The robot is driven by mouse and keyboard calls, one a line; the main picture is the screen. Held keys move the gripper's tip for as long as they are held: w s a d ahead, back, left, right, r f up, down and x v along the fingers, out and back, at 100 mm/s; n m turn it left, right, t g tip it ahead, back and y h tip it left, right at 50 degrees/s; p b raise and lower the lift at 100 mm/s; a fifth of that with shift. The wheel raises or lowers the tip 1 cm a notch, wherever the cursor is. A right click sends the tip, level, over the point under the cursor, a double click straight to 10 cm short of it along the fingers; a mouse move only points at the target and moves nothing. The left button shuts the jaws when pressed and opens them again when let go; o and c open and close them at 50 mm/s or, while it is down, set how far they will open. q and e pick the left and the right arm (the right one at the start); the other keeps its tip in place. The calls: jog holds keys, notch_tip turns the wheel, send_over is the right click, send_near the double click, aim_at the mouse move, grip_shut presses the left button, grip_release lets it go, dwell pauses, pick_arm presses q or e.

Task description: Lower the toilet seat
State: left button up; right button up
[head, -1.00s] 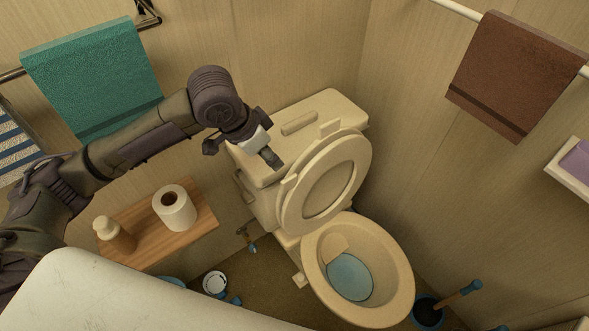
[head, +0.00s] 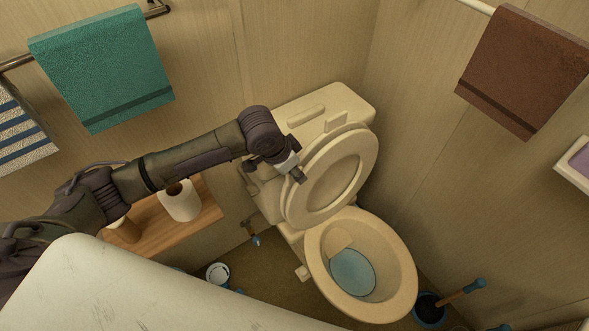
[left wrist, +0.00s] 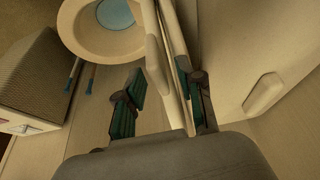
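The toilet seat (head: 330,178) is a cream ring standing raised and leaning back toward the tank; its edge also shows in the left wrist view (left wrist: 166,72). The open bowl (head: 384,247) with blue water is below it. My left gripper (head: 298,174) is at the upper left edge of the raised seat. In the left wrist view my left gripper (left wrist: 162,102) has its fingers apart, one on each side of the raised edge. I cannot tell whether they touch it, or whether the lid is also between them. My right gripper is not in view.
The tank (head: 345,100) is close behind the raised seat. A wooden shelf (head: 205,210) with a paper roll (head: 180,201) is at left, under my left arm. A plunger (head: 460,291) stands right of the bowl. A large pale surface (head: 110,285) fills the lower left.

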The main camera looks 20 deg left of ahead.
pick_arm(q)
jog(key=shift+c, duration=0.3)
grip_shut()
